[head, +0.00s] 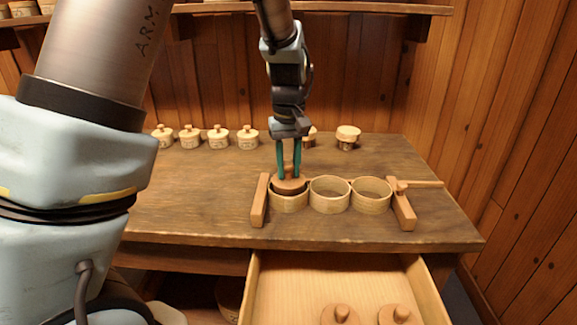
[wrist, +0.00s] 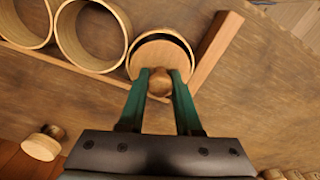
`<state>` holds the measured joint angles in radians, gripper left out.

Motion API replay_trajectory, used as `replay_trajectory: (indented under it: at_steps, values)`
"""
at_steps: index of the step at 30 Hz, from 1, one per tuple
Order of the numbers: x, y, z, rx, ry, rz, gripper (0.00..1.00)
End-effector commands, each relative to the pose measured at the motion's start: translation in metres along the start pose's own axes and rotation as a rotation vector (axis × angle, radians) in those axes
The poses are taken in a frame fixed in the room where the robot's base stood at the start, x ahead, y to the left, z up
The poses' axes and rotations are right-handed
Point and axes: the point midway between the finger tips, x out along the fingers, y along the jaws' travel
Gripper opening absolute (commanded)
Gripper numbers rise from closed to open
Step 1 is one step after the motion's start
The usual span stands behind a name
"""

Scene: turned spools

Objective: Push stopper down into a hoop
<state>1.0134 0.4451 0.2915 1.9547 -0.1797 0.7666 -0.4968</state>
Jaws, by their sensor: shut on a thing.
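My gripper (head: 290,175) has green fingers pointing down and is shut on the knob of a round wooden stopper (head: 290,187). The stopper is at the mouth of the leftmost of three pale wooden hoops (head: 289,203). In the wrist view, the fingers (wrist: 160,82) pinch the knob. The stopper's disc (wrist: 158,54) lies within the hoop's outline, with a dark crescent gap along its upper right side. How deep the disc sits is hard to tell. The middle hoop (head: 330,207) and right hoop (head: 372,206) are empty.
Wooden bars (head: 260,200) and (head: 402,206) flank the hoop row; the right one has a peg handle. Several small lidded pots (head: 205,136) and a mushroom-shaped piece (head: 347,137) stand behind. An open drawer (head: 300,280) in front holds two more stoppers (head: 340,315). The left tabletop is clear.

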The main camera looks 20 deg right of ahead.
Motion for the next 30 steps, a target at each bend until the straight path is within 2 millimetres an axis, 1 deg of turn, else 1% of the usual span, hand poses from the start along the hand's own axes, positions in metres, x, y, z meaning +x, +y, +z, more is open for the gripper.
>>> replay_trajectory:
  at_steps: [11, 30]
  values:
    - [0.001, 0.000, 0.000, 0.000, 0.000, 0.000, 0.00]
    - [0.017, 0.000, 0.000, -0.001, 0.000, 0.000, 0.00]
